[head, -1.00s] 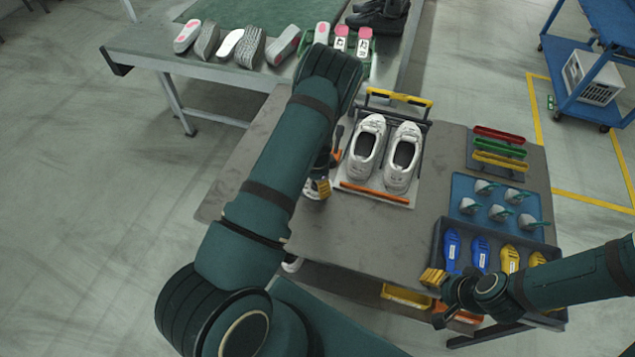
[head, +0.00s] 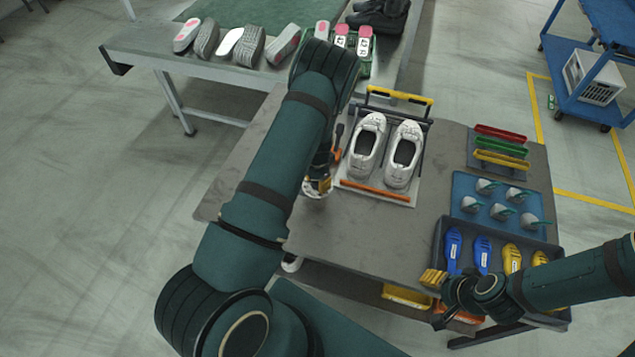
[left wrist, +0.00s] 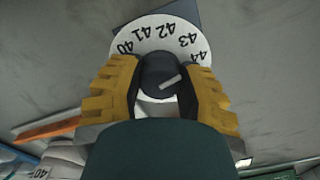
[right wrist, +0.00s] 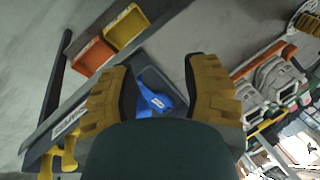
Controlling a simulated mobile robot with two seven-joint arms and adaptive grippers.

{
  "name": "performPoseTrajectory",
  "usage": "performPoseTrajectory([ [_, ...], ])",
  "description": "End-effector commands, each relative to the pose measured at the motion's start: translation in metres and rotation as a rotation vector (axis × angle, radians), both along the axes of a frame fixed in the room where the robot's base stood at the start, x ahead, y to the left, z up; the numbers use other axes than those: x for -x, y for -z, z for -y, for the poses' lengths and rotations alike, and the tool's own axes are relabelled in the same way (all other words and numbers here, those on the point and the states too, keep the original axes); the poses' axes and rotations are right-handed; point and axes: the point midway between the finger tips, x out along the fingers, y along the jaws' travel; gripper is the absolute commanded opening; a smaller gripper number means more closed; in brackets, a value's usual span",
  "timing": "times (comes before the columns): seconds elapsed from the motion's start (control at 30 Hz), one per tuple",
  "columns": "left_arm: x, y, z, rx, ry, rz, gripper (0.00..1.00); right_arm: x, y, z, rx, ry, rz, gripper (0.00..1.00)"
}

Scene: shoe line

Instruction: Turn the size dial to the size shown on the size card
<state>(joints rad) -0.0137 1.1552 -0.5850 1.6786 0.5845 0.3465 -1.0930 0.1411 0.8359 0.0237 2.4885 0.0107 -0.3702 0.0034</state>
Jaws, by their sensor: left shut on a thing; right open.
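The size dial (left wrist: 148,33) shows in the left wrist view as a pale disc with numbers 40 to 44 along its visible arc. Its dark knob (left wrist: 158,72) bears a short light mark slanting up to the right; I cannot tell which number it indicates. My left gripper (left wrist: 160,85), also in the head view (head: 318,187), is shut on the knob, one yellow finger on each side. The dial's lower part is hidden. My right gripper (right wrist: 160,85) is open and empty.
White shoes (head: 384,152) stand on a board right of the left gripper. A tray (head: 436,240) of blue and yellow pieces lies below the right side's blue mat (head: 462,185). Soles and dark shoes lie on the back bench (head: 150,45). The table's front middle is clear.

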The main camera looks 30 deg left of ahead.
Motion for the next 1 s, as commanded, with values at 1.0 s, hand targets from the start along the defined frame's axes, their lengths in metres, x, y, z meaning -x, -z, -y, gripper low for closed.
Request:
performPoseTrajectory([
  [1.0,0.001,0.001,0.001,0.000,-0.961,-0.002,0.01,-0.001,0.032,-0.001,0.006,0.001,-0.001,0.47],
])
